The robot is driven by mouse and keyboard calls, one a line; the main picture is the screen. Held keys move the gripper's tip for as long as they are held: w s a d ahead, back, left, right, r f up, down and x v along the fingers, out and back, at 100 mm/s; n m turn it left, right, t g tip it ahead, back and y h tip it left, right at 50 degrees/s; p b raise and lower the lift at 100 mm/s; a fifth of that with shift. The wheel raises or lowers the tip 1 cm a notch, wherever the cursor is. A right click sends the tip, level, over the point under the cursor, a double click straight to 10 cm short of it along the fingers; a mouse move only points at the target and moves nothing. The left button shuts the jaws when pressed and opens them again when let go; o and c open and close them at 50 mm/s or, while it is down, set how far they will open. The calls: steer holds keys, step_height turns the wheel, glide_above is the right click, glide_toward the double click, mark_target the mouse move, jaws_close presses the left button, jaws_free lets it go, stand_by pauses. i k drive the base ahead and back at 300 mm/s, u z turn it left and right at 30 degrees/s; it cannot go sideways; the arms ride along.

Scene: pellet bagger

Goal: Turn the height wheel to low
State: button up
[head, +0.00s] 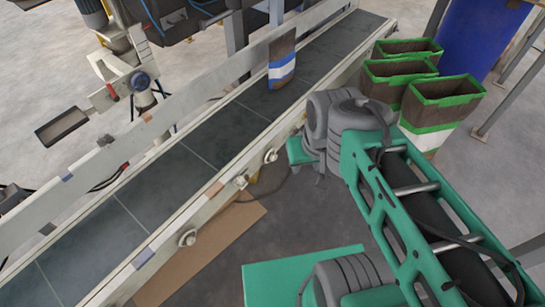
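A small blue round part (140,80), which may be the height wheel, sits on a pale machine head (120,68) at the upper left, beyond the conveyor. It is too small to tell its setting or any low mark. A red part (111,92) is just left of it. My green and grey arm fills the lower right, on the near side of the conveyor, well apart from the machine head. My gripper's fingers do not show.
A dark conveyor belt (160,187) with pale side rails runs diagonally across. A brown, blue and white bag (282,62) stands on it. Several open green-rimmed bags (441,104) stand at the upper right. Brown cardboard (200,250) lies on the floor beside the conveyor.

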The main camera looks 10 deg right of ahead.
mark_target(271, 156)
steer(key=u, duration=4.55)
steer(key=k, duration=1.85)
steer(key=z, duration=0.6)
